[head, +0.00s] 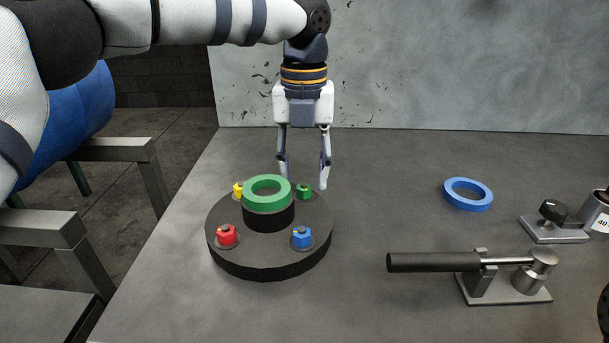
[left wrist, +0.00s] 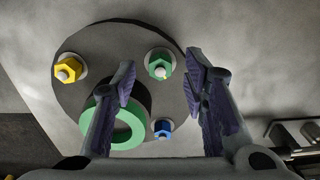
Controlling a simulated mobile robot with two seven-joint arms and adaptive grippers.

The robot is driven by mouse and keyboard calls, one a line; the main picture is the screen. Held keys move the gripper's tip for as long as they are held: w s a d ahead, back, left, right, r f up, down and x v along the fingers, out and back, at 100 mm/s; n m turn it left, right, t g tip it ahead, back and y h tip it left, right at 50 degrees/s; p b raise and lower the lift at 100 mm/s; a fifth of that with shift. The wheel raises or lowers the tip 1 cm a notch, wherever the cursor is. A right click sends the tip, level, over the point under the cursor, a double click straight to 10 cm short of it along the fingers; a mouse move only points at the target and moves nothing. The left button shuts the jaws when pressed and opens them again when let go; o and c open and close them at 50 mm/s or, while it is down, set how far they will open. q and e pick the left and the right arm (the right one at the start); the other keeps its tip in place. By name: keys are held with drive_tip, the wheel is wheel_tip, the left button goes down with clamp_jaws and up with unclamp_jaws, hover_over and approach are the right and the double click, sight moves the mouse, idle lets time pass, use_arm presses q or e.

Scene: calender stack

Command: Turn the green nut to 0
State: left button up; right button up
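The green nut (head: 304,191) sits at the back right of a dark round base (head: 270,262) on the table. In the left wrist view the green nut (left wrist: 160,66) lies between the fingertips, nearer the left one, and beyond them. A green ring (head: 268,190) rests on the black hub in the middle of the base. My left gripper (head: 303,186) points down over the back right of the base with its fingers apart and empty. It also shows open in the left wrist view (left wrist: 160,68). Any number marks by the nut cannot be made out. My right gripper is not in view.
A yellow nut (head: 239,189), a red nut (head: 227,236) and a blue nut (head: 302,237) stand around the hub. A blue ring (head: 468,194) lies flat at the right. A black-handled lever device (head: 440,262) stands at the front right. The table behind the base is clear.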

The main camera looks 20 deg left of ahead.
use_arm(q)
drive_tip(key=shift+f, duration=1.05)
clamp_jaws()
drive_tip(key=shift+r, duration=0.1)
